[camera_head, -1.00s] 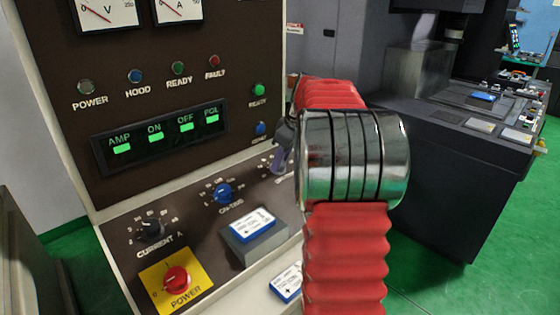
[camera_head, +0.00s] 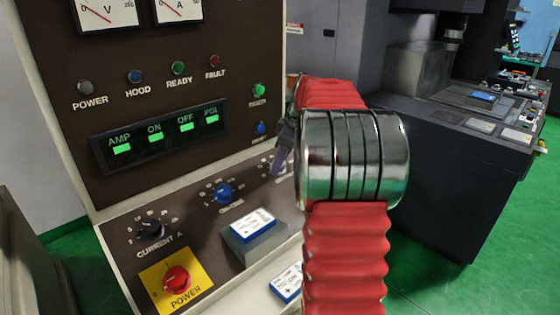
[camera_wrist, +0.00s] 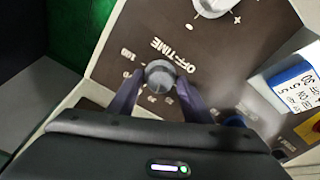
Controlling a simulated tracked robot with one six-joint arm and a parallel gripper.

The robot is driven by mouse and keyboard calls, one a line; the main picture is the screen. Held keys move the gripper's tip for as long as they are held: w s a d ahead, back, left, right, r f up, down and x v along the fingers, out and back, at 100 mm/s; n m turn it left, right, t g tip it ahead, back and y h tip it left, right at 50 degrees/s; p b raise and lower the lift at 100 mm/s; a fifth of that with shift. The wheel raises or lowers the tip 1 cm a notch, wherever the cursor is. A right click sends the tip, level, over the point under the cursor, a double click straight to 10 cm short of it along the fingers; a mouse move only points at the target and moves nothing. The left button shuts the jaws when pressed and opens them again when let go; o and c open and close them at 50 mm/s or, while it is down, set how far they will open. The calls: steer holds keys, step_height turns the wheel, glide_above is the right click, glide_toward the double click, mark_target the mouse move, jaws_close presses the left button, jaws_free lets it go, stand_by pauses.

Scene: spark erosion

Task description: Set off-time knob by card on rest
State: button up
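The grey off-time knob (camera_wrist: 160,75) shows in the wrist view beside its OFF-TIME lettering, with a numbered scale around it. My gripper (camera_wrist: 159,82) has one dark purple finger on each side of the knob, close to it. Whether both fingers press on it is unclear. In the head view my gripper (camera_head: 283,150) is at the panel, and my arm hides most of that knob. A white and blue card (camera_head: 253,224) lies on a grey sloped rest (camera_head: 258,245). A card on a grey block also shows in the wrist view (camera_wrist: 298,85), its small print hard to read.
The blue knob (camera_head: 222,193), black current knob (camera_head: 151,231) and red power knob (camera_head: 177,279) on its yellow plate share the sloping panel. Another card (camera_head: 288,282) lies lower, partly hidden by my arm. A lit display (camera_head: 160,135) is above. A dark machine (camera_head: 450,160) stands right.

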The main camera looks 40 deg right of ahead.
steer(key=shift+o, duration=0.5)
steer(key=v, duration=1.3)
steer(key=shift+s+r, duration=0.15)
steer(key=shift+r, duration=0.2)
